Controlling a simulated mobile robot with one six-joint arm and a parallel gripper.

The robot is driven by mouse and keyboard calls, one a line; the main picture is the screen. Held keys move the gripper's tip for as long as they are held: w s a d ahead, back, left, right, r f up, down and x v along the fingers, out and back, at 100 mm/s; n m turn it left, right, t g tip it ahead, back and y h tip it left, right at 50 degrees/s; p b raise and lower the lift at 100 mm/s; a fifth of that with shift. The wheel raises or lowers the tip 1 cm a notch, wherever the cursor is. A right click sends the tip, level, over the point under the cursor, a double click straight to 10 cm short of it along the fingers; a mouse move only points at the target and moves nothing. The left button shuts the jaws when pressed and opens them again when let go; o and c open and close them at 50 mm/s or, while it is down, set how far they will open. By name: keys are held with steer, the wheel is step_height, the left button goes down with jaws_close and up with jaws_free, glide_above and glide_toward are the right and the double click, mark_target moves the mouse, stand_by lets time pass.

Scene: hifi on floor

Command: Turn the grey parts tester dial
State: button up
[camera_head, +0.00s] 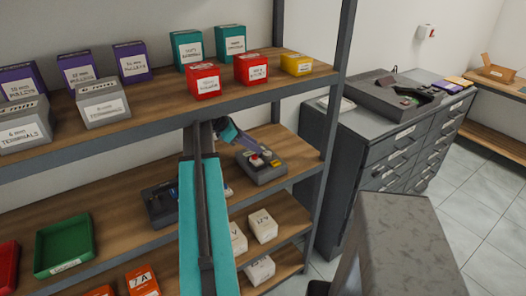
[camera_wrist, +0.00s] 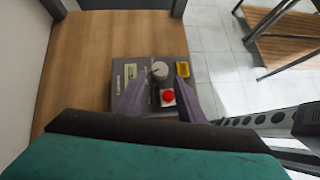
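The grey parts tester (camera_head: 262,175) sits on the middle wooden shelf, near its right end. In the wrist view the tester (camera_wrist: 148,62) shows a round grey dial (camera_wrist: 160,70), a red button (camera_wrist: 167,96) on a pale base, a yellow part (camera_wrist: 182,69) and a pale label. A dark mark shows on the dial. My gripper (camera_wrist: 160,88) is open, its two purple fingers apart over the tester, with the dial and button visible between and beyond them. In the head view my gripper (camera_head: 250,146) reaches the tester from the upper left. Contact with the dial cannot be told.
The upper shelf (camera_head: 150,108) with several labelled boxes lies above my arm. A dark device (camera_head: 160,205) stands left on the same shelf; a green bin (camera_head: 64,246) is further left. A shelf post (camera_head: 335,110) and a grey drawer cabinet (camera_head: 385,150) stand to the right.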

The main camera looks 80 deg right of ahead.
mark_target(267, 153)
steer(key=shift+p+x, duration=0.75)
steer(key=shift+x, duration=2.5)
steer(key=c, duration=0.8)
steer(key=shift+w+d+r+m+y+p, duration=0.15)
steer(key=shift+d+m+y+p, duration=0.1)
steer(key=shift+m+y+p, duration=0.35)
steer(key=shift+m+g+y+p, duration=0.4)
steer(key=shift+m+p, duration=0.05)
steer(key=shift+m, duration=0.35)
steer(key=o, duration=0.8)
steer(key=shift+a, duration=0.1)
